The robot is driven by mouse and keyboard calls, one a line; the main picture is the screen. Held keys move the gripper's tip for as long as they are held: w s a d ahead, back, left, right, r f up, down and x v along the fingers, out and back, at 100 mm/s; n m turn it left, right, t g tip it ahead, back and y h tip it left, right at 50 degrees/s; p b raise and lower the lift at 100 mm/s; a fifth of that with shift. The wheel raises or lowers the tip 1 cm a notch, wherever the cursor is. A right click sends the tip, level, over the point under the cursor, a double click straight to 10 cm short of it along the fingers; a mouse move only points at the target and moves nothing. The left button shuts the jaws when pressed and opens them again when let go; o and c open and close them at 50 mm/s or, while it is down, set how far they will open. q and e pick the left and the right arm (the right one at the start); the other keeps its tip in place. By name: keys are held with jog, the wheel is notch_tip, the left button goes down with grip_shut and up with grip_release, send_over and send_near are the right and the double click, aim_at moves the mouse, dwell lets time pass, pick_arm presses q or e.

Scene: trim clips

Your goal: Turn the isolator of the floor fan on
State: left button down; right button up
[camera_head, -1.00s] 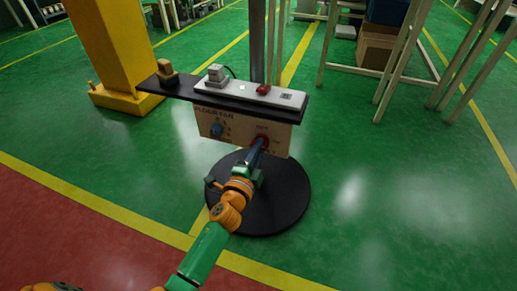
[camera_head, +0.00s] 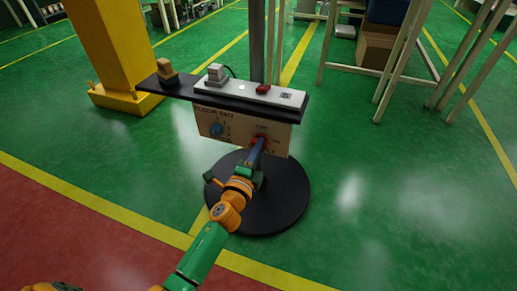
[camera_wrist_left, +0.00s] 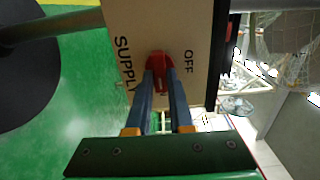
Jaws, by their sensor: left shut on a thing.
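The floor fan's beige control panel (camera_head: 240,131) hangs under a black shelf on a post. The isolator, a red rotary knob (camera_head: 264,141), is on the panel's right part. In the left wrist view the red knob (camera_wrist_left: 158,62) sits between the printed words SUPPLY and OFF. My left gripper (camera_head: 258,150) reaches the knob from the front. Its two blue fingers (camera_wrist_left: 160,84) are shut on the knob and hide part of it. Which mark the knob points at is hard to tell. My right gripper is not in view.
A blue knob (camera_head: 217,129) is on the panel's left part. The black shelf (camera_head: 170,90) above holds a white strip with a red switch (camera_head: 263,89) and a tan-and-black item (camera_head: 166,71). A round black base (camera_head: 285,201) stands below. A yellow column (camera_head: 108,45) is at left.

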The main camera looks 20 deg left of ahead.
pick_arm(q)
jog(key=c, duration=0.8)
grip_release()
jog(key=s, duration=0.7)
jog(key=shift+a+p, duration=0.15)
jog(key=shift+p, duration=0.25)
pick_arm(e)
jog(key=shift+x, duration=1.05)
